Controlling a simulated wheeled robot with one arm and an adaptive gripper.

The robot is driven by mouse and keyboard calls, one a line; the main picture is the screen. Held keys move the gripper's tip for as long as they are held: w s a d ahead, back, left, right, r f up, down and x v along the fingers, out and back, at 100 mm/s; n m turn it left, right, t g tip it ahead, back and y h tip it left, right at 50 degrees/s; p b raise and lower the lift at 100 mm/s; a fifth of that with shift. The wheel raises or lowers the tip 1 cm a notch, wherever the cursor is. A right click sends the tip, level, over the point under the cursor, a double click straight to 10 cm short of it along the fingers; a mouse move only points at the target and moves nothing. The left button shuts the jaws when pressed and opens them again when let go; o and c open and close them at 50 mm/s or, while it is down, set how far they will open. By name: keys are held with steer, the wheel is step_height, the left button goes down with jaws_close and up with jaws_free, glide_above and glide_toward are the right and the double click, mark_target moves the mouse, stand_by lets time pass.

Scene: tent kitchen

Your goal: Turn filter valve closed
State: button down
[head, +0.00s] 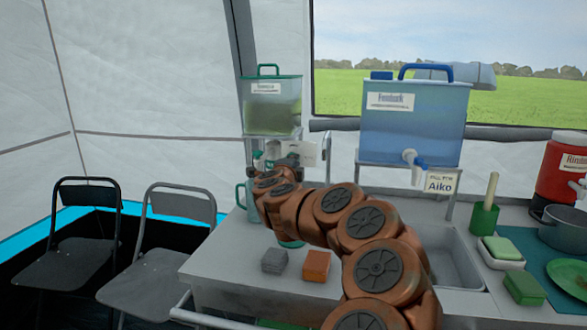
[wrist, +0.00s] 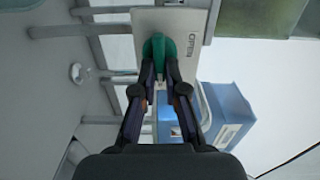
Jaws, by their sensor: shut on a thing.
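My gripper (wrist: 160,76) is shut on the green valve handle (wrist: 158,50) in the wrist view, one finger on each side of it. The handle sits in front of a pale plate (wrist: 118,18) marked OPEN to its right. In the head view the green-tinted filter tank (head: 272,112) with a green carry handle stands on a raised stand at the back of the counter. My arm reaches to just below this tank, and the wrist hides most of the valve there.
A blue water tank (head: 415,118) with a tap stands right of the filter. A grey sponge (head: 274,261) and an orange sponge (head: 316,266) lie on the counter (head: 225,262) in front. A sink (head: 452,262) is to the right. Two folding chairs (head: 170,255) stand at left.

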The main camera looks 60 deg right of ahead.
steer(key=shift+m, duration=0.3)
steer(key=c, duration=1.2)
jaws_free()
steer(key=shift+v, duration=6.05)
steer(key=shift+d, duration=0.1)
